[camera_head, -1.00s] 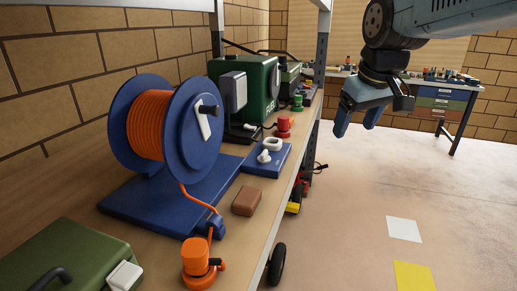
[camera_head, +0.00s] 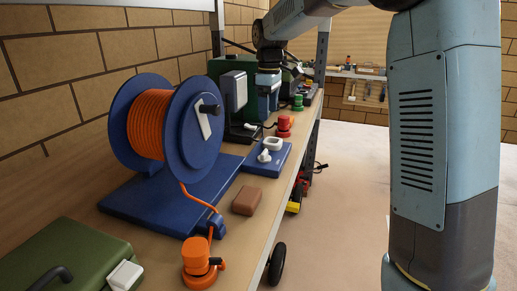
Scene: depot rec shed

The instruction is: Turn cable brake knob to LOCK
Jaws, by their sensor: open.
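A blue cable reel (camera_head: 197,140) wound with orange cable stands on a blue base on the shelf. A white crank plate with a black handle (camera_head: 208,109) is on its right face. Right of the reel lies a small flat blue box (camera_head: 281,168) bearing a white knob (camera_head: 264,156) and a white ring-shaped part (camera_head: 272,143). I cannot read any LOCK mark, nor tell for certain which part is the brake knob. My gripper (camera_head: 267,92) is open and points down in front of the green machine, above and behind the blue box, touching neither box nor reel.
A green machine (camera_head: 217,70) stands behind the reel. Red (camera_head: 284,124) and green (camera_head: 298,102) knob-like parts stand along the shelf. A brown block (camera_head: 246,201), an orange fitting (camera_head: 197,262) and a green case (camera_head: 75,262) are nearer. Free floor lies right of the shelf.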

